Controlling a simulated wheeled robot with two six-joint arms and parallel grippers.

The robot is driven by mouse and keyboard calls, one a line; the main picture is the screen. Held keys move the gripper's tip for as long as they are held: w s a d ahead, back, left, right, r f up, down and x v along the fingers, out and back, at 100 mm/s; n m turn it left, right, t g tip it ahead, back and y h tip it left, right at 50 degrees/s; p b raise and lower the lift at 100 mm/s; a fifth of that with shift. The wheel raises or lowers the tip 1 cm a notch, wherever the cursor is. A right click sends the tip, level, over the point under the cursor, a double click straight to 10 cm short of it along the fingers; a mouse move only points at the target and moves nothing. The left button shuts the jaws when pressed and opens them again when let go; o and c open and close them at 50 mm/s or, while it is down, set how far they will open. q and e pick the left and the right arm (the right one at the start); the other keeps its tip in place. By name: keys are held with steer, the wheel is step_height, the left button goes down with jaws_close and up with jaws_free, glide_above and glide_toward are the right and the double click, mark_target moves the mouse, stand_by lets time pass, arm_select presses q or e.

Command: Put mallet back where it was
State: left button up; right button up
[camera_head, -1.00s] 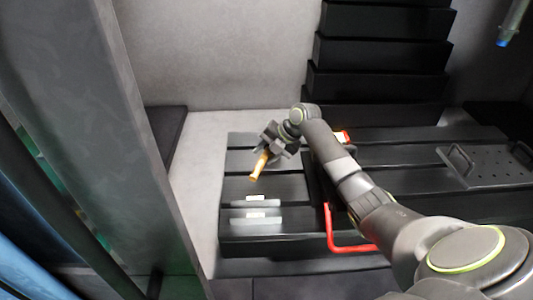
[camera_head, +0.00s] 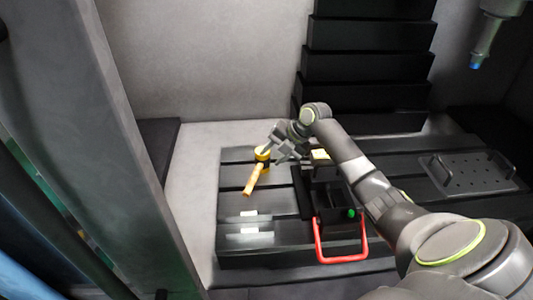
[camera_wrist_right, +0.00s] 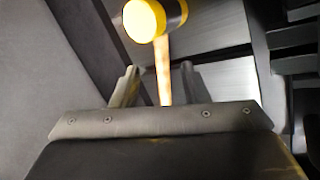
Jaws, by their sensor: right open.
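The mallet (camera_head: 254,179) has a yellow head with a dark band and a light wooden handle. It lies on the dark slotted table (camera_head: 232,204), head toward the back, handle slanting to the front left. My right gripper (camera_head: 273,154) is open, just right of the mallet's head. In the right wrist view, the mallet's head (camera_wrist_right: 143,19) shows at the top, and its handle runs down between the two open fingers (camera_wrist_right: 160,82). The handle's lower end is hidden there behind the gripper body. My left gripper is not in view.
A black fixture with a red handle (camera_head: 340,259) and a green button stands right of the mallet, close to my right arm. A perforated plate with handles (camera_head: 478,174) lies at the right. Black stepped covers (camera_head: 366,67) rise behind. The table's front left is mostly clear.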

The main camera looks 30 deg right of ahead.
steer(key=shift+p+v, duration=0.6)
steer(key=shift+v, duration=0.8)
steer(key=shift+a+f, duration=0.1)
